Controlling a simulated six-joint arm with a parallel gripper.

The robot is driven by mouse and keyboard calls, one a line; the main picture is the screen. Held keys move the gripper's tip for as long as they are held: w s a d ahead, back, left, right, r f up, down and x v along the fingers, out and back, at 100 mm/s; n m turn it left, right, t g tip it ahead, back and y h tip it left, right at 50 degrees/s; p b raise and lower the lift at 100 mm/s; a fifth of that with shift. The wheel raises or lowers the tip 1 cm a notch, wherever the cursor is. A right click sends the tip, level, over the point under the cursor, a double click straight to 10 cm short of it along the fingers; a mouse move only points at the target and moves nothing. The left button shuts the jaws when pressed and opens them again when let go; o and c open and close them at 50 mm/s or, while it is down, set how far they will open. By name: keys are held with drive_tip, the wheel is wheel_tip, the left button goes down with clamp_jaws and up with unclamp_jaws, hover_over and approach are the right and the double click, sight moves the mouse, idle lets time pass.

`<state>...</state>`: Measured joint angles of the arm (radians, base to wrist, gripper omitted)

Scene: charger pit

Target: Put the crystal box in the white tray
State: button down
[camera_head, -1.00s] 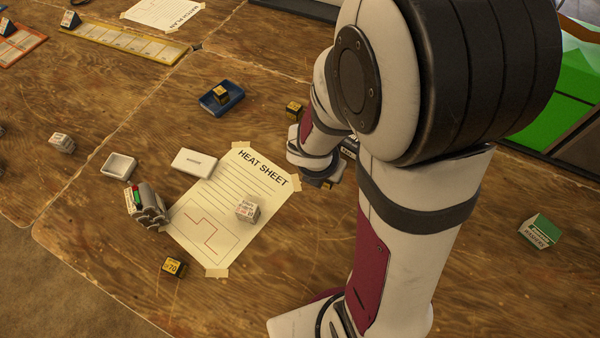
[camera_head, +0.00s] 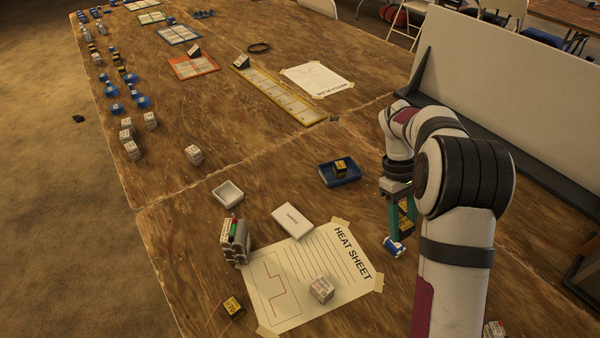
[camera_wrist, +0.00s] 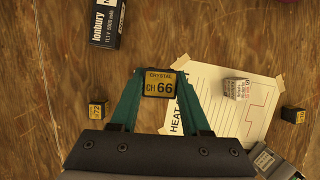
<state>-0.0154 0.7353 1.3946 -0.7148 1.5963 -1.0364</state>
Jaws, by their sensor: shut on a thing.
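My gripper (camera_head: 401,213) is shut on a black-and-yellow crystal box (camera_wrist: 159,86), marked "CRYSTAL CH 66" in the wrist view. Its teal fingers hold the box at their tips, and it seems to be above the table. The small open white tray (camera_head: 228,193) stands on the table left of my gripper in the head view and looks empty. A flat white piece (camera_head: 292,221) with a small label lies between the tray and my gripper. The tray is not visible in the wrist view.
A blue tray (camera_head: 325,178) holds another black-and-yellow box (camera_head: 340,167). A box marked 70 (camera_head: 232,306) sits near the front edge.

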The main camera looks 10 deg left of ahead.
drive_tip(key=w+a+m+g+y, duration=0.1)
drive_tip(key=w+a+m+y, duration=0.4)
drive_tip(key=m, duration=0.5)
drive_tip(key=m+t+y, duration=0.1)
drive_tip(key=m+t, duration=0.7)
drive_tip(key=m, duration=1.7)
hover_over(234, 203)
drive_tip(key=f, duration=0.5)
drive_tip(key=shift+w+a+f, duration=0.15)
drive_tip(key=shift+w+f, duration=0.2)
drive_tip(key=shift+f, duration=0.05)
wheel_tip(234, 203, down, 4)
drive_tip(key=shift+a+r, duration=0.1)
